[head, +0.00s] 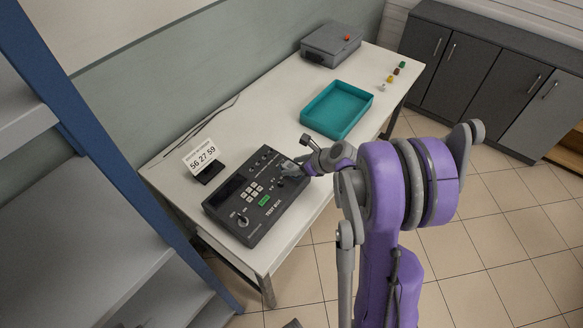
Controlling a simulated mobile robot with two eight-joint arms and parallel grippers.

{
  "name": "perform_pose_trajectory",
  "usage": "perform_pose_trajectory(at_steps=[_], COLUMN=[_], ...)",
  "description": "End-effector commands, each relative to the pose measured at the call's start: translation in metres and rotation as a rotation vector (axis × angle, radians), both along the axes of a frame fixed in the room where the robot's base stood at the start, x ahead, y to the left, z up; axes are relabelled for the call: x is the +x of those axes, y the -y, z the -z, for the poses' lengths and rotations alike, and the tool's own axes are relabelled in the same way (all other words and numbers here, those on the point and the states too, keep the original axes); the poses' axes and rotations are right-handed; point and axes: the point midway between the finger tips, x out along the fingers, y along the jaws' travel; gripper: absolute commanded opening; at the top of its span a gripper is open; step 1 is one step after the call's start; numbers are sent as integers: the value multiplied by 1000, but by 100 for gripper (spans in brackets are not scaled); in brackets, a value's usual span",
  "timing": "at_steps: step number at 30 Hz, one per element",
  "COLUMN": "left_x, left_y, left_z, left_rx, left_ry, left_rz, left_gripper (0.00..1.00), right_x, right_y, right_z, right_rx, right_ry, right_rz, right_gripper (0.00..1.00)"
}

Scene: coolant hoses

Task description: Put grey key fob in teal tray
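The teal tray (337,108) lies on the white table, beyond my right arm, and looks empty. My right gripper (289,172) is over the upper right part of a dark control box labelled TEST BOX (257,195). Its fingers are small and blend with the panel, so I cannot tell whether they are open or shut, or touching the box. I cannot make out the grey key fob for sure; it may be hidden by the gripper or lost against the dark panel. My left gripper is not in view.
A digit display (202,158) stands left of the control box. A grey case with a red knob (331,45) sits at the far end. Several small coloured pieces (390,78) line the right edge. The white table (246,126) is bare between display and tray.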

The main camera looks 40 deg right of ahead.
Motion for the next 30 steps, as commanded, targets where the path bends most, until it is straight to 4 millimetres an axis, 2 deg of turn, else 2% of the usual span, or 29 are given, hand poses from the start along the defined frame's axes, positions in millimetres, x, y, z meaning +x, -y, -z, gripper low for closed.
perform_pose_trajectory(at_steps=[1, 10, 20, 23, 30], left_x=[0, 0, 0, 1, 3], left_y=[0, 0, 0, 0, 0], left_z=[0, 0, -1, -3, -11], left_rx=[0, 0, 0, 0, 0], left_ry=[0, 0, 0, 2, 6], left_rz=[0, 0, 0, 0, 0], left_gripper=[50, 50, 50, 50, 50], right_x=[0, 0, 0, 0, 0], right_y=[0, 0, 0, 0, 0], right_z=[0, 0, -4, -17, -66], right_rx=[0, 0, 0, 0, 0], right_ry=[0, 0, 0, 1, 1], right_rz=[0, 0, 0, 1, 1], right_gripper=[53, 0, 0, 0, 0])
